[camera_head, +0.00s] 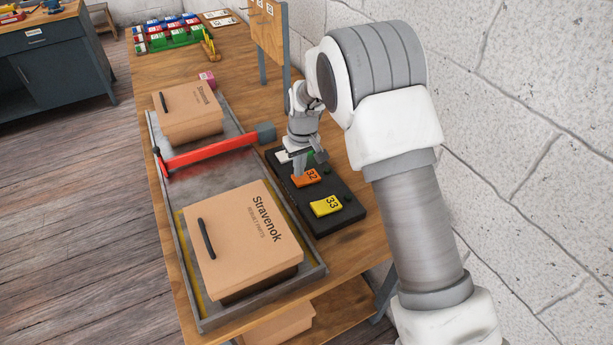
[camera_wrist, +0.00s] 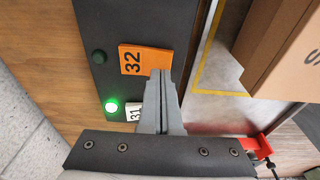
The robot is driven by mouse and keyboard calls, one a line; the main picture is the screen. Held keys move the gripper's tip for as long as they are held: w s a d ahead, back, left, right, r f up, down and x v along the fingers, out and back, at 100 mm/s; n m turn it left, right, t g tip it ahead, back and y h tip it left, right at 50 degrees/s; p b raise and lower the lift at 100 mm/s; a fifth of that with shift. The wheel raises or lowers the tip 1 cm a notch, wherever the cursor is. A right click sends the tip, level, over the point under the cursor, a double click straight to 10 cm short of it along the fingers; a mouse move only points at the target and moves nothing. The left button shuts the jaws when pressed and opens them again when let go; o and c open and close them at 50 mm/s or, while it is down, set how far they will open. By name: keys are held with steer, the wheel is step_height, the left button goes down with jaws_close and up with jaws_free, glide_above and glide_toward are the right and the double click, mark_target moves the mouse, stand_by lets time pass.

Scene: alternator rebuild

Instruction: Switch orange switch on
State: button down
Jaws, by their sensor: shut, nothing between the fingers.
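The orange switch (camera_head: 306,178), marked 32, sits in the middle of a dark switch panel (camera_head: 325,225). It also shows in the wrist view (camera_wrist: 145,60), and the round lamp (camera_wrist: 98,57) beside it is dark. My gripper (camera_head: 298,172) is shut and empty, pointing down at the orange switch. In the wrist view my fingertips (camera_wrist: 160,74) overlap the switch's edge nearest the white switch; I cannot tell whether they touch it. The white switch (camera_wrist: 134,112), marked 31, is partly hidden by my fingers, and its lamp (camera_wrist: 111,106) glows green.
A yellow switch (camera_head: 326,206), marked 33, is on the same panel. Left of the panel a grey tray (camera_head: 210,322) holds two cardboard boxes, with a red bar (camera_head: 210,154) across it between them. A wooden board (camera_head: 268,30) on posts stands behind my gripper.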

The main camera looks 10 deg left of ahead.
mark_target(300, 179)
steer(key=shift+f+b, duration=0.45)
steer(key=shift+f, duration=0.3)
steer(key=shift+r, duration=0.1)
steer(key=shift+r+p, duration=1.9)
steer(key=shift+r, duration=1.55)
